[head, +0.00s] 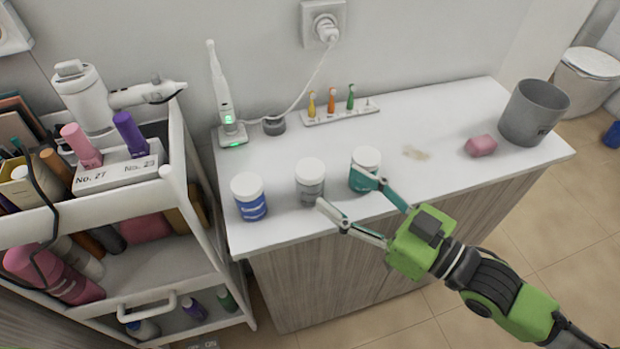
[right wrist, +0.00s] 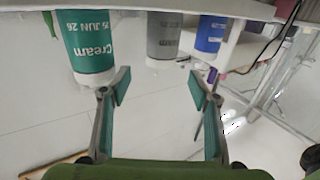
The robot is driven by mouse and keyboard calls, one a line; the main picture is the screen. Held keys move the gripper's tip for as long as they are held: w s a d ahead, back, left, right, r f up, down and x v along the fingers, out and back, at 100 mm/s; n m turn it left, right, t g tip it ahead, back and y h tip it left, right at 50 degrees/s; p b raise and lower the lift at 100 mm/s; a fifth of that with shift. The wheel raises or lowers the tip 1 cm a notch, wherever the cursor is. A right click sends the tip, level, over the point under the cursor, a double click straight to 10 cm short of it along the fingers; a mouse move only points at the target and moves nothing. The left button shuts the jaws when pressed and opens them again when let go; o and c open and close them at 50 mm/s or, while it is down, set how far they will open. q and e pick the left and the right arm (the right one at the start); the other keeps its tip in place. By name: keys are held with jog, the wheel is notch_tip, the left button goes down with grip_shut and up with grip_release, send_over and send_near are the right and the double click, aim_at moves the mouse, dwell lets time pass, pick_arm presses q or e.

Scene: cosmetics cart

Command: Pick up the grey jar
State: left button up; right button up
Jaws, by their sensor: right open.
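The grey jar (head: 310,186) with a white lid stands upright on the white counter (head: 450,125), between a blue-labelled jar (head: 251,205) and a teal jar (head: 364,178). My right gripper (head: 339,189) is open and empty, its fingers pointing toward the grey jar from the front right. One finger overlaps the teal jar in the head view; I cannot tell whether they touch. In the right wrist view the picture is upside down; the grey jar (right wrist: 163,38) shows beyond the open fingers (right wrist: 160,88), with the teal jar at left and the blue jar at right. My left gripper is not in view.
An electric toothbrush (head: 222,95) on its charger and a small brush-head holder (head: 340,112) are at the back. A pink soap (head: 481,146) and grey bin (head: 534,112) stand at the right. A loaded white cart (head: 178,180) is at the left.

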aim_at(321, 180)
jog(key=x, duration=0.2)
jog(key=shift+w+a+r, duration=0.1)
jog(key=shift+w+a, duration=0.05)
jog(key=shift+a, duration=0.2)
jog(key=shift+f+p+x, duration=0.25)
jog(key=shift+p+x, duration=0.15)
jog(key=shift+x, duration=0.95)
jog(key=shift+f+p+x, duration=0.2)
jog(key=shift+p+x, duration=0.15)
jog(key=shift+x, duration=1.05)
jog(key=c, duration=1.3)
